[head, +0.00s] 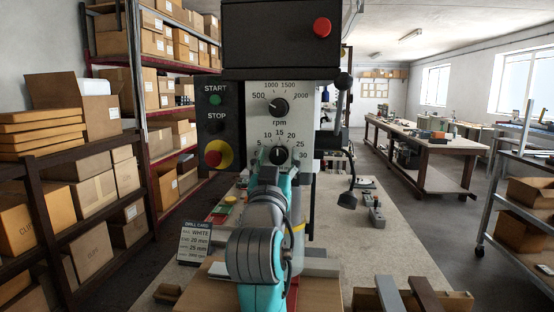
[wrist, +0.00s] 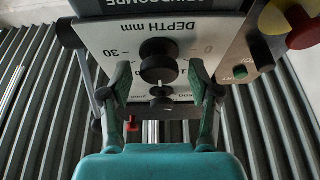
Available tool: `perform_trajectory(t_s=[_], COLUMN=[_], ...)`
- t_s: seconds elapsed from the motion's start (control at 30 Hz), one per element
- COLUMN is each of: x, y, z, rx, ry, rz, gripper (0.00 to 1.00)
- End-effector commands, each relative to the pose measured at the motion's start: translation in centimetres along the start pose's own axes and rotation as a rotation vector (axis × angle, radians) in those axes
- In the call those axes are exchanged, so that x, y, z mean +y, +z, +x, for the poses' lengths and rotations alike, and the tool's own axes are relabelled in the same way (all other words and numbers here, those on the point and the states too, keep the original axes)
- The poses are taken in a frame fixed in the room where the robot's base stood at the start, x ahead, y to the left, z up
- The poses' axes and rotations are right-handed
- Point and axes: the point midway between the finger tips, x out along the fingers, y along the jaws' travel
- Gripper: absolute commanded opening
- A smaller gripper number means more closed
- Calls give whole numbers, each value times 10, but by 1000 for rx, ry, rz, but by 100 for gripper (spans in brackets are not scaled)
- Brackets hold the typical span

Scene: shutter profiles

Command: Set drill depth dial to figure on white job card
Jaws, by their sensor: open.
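The drill's depth dial is a black knob (head: 278,155) low on the white panel, with figures up to 30 around it. Its mark seems to point roughly up, near 15, but is too small to be sure. The wrist view shows the knob (wrist: 158,62) upside down, below the DEPTH mm label. My gripper (wrist: 160,75) is open, its teal fingers on either side of the knob in the picture; contact cannot be told.
The rpm dial (head: 272,106) sits just above the depth dial. The green start button (head: 215,100) and red-and-yellow stop (head: 214,156) are left of the panel. Loose metal parts (head: 376,212) lie on the bench at right. Shelves of boxes (head: 175,60) stand at left.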

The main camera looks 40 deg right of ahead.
Motion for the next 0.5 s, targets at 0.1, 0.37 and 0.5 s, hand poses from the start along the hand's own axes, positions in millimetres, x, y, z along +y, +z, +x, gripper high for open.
perform_trajectory(t_s=[0.1, 0.37, 0.5], x=[0, 0, 0], y=[0, 0, 0], z=[1, 1, 1], rx=[0, -1, -1], ry=[0, 0, 0], rz=[0, 0, 0], gripper=[62, 35, 4])
